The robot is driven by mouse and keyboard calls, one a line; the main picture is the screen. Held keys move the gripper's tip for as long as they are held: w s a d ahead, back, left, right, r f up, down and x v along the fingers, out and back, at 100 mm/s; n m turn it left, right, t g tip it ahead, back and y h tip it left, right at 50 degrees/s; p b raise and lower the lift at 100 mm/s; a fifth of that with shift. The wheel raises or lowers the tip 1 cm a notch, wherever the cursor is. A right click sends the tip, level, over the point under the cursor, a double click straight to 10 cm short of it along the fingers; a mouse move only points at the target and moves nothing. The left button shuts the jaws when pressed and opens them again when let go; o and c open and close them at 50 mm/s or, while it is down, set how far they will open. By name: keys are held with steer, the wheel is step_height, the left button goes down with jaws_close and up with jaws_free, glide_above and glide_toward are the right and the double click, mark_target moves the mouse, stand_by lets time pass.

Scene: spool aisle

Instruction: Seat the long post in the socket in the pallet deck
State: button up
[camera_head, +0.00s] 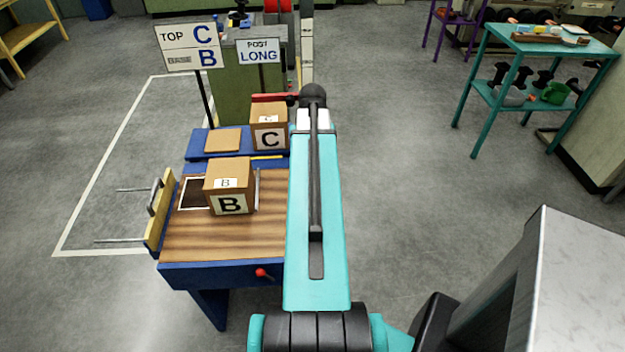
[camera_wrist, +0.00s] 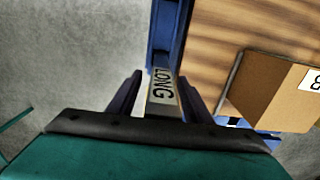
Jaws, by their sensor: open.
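In the wrist view my gripper (camera_wrist: 163,88) is open. Its two dark fingers stand on either side of a pale post (camera_wrist: 162,98) marked LONG. I cannot tell whether either finger touches it. In the head view my arm hides the gripper and the marked part of the post. The wooden pallet deck (camera_head: 225,245) lies left of my arm, and its planks also show in the wrist view (camera_wrist: 235,28). A dark square patch (camera_head: 193,193) with a white outline lies on the deck, partly behind box B. I cannot tell whether it is the socket.
Box B (camera_head: 228,180) stands on the deck and box C (camera_head: 268,120) on a blue shelf behind. Signs read TOP C, BASE B (camera_head: 188,47) and POST LONG (camera_head: 258,50). A teal cart (camera_head: 545,45) stands far right. The floor between cart and arm is clear.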

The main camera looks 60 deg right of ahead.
jaws_close()
steer(key=shift+r, duration=0.1)
stand_by(0.5)
steer(key=shift+r+b, duration=1.1)
steer(key=shift+r, duration=3.8)
